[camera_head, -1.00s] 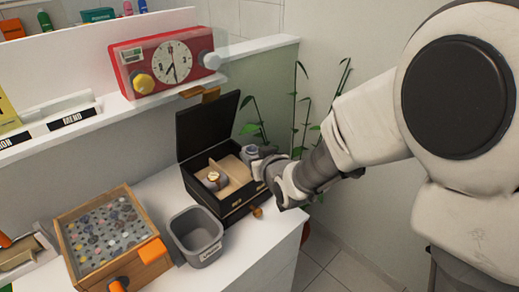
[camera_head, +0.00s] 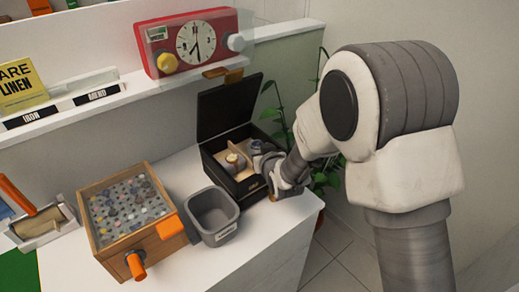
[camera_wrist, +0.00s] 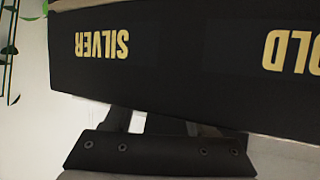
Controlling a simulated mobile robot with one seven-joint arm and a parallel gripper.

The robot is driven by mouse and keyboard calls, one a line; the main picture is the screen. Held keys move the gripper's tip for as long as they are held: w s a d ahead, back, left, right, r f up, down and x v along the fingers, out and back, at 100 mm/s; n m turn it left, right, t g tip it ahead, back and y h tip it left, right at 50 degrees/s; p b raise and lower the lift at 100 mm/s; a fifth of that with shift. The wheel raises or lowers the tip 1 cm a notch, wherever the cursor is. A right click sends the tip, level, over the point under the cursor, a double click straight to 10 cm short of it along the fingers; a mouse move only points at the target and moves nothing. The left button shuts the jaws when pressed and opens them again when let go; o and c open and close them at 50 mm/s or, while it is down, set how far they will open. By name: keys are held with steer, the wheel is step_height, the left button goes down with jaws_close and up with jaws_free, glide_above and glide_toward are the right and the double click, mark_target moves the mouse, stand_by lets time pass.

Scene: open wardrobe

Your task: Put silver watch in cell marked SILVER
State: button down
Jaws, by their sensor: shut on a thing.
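The open black watch box (camera_head: 251,187) stands on the white counter with its lid up. A gold-coloured watch (camera_head: 233,160) sits on a cushion in its left cell. My gripper (camera_head: 264,158) is at the box's right cell, shut on a grey, silvery thing (camera_head: 257,146) that looks like the silver watch. The wrist view shows the dark box front with upside-down SILVER lettering (camera_wrist: 102,44) and part of GOLD (camera_wrist: 292,51). My fingers (camera_wrist: 150,122) are partly hidden behind this panel, and the held thing is hidden there. I cannot tell whether it touches the cell floor.
A grey bin (camera_head: 211,213) stands left of the box, beside a wooden tray (camera_head: 130,209) of small items with orange handles. Green plant stems (camera_head: 270,113) rise behind the box. Bare counter lies in front.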

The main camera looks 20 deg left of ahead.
steer(key=shift+f, duration=0.15)
steer(key=c, duration=0.5)
jaws_free()
steer(key=shift+r, duration=0.3)
steer(key=v, duration=1.2)
steer(key=shift+f, duration=0.1)
